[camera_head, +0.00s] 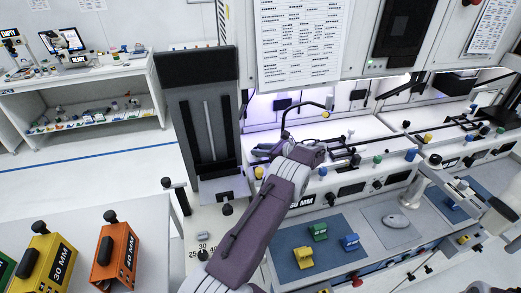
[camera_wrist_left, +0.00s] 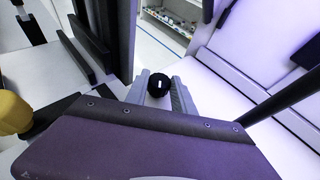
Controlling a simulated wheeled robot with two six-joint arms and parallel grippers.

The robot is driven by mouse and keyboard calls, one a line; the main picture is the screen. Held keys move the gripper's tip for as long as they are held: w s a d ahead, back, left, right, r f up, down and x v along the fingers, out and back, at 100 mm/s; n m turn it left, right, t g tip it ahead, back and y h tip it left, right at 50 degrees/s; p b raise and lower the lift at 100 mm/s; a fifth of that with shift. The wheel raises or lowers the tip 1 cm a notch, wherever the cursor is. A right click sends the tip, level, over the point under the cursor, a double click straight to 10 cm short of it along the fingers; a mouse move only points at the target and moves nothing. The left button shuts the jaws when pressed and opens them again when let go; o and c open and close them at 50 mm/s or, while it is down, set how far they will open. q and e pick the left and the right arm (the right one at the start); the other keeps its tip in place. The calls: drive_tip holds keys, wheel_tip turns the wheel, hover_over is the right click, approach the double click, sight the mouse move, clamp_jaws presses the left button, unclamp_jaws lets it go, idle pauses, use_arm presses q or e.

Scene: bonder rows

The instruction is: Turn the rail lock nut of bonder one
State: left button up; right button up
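My left gripper (camera_wrist_left: 160,88) reaches over the work shelf of the nearer bonder (camera_head: 335,190). In the left wrist view, a black round knob with a small white mark (camera_wrist_left: 158,85) sits between its two grey fingers; it looks like the rail lock nut. The knob about fills the gap at the fingertips. I cannot tell whether the fingers press on it. In the head view my left gripper (camera_head: 305,153) hides the knob and the rail end.
A tall dark panel (camera_head: 200,110) stands left of the bonder. A thin black curved arm (camera_head: 285,120) rises beside my gripper. Yellow (camera_head: 303,257), green (camera_head: 318,231) and blue (camera_head: 350,242) blocks lie on a blue mat below. Yellow (camera_head: 48,262) and orange (camera_head: 115,257) boxes stand on the left table.

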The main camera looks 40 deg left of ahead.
use_arm(q)
clamp_jaws()
drive_tip(key=shift+a+r+m+t+p, duration=0.1)
drive_tip(key=shift+r+m+t+p, duration=0.2)
drive_tip(key=shift+p, duration=0.05)
drive_tip(key=shift+s+m+t, duration=0.1)
drive_tip(key=shift+m+t, duration=0.2)
drive_tip(key=shift+t, duration=0.1)
drive_tip(key=shift+m+t, duration=0.3)
drive_tip(key=shift+s+f+m+t, duration=0.1)
drive_tip(key=shift+m+t, duration=0.3)
drive_tip(key=shift+t, duration=0.1)
drive_tip(key=shift+s+f+m+t+h+b, duration=0.1)
drive_tip(key=shift+f+m+t+h+b, duration=0.15)
drive_tip(key=shift+m+t+b, duration=0.45)
drive_tip(key=shift+r+m+t+h, duration=0.2)
drive_tip(key=shift+m+t+h, duration=0.1)
drive_tip(key=shift+t, duration=0.1)
